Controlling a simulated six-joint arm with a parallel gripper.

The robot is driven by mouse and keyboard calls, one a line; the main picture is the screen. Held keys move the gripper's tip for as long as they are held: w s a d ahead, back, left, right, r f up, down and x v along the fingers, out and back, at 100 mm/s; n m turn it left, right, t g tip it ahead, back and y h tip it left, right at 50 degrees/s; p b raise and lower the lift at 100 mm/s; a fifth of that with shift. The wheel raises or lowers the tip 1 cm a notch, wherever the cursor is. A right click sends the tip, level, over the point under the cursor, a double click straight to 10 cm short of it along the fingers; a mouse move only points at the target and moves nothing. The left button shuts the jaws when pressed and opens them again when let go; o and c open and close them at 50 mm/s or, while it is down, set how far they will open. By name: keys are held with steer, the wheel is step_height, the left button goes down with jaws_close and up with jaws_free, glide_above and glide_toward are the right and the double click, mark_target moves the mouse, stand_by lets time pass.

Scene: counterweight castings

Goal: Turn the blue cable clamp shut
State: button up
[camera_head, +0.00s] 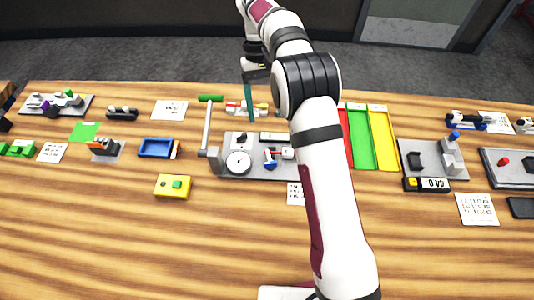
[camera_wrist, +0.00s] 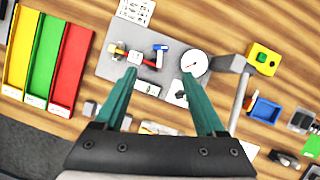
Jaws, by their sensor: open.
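A small blue part (camera_head: 270,159), which looks like the blue cable clamp, stands on a grey fixture plate (camera_head: 227,168) at the middle of the table, with a red piece close by. In the wrist view the blue part (camera_wrist: 160,48) lies beyond my fingertips, beside a white block and red pieces. Its exact setting is too small to tell. My gripper (camera_wrist: 160,77) is open and empty, its green fingers spread above the plate and apart from the blue part. In the head view my gripper (camera_head: 251,118) hangs at the plate's back edge; my arm hides the plate's right end.
Red, green and yellow trays (camera_head: 362,140) stand right of my arm. A blue tray (camera_head: 155,148) and yellow box (camera_head: 173,186) are left. The front table is clear.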

mark_target(270, 162)
steer(key=x, duration=1.4)
steer(key=shift+s+f, duration=0.15)
steer(key=shift+f, duration=0.15)
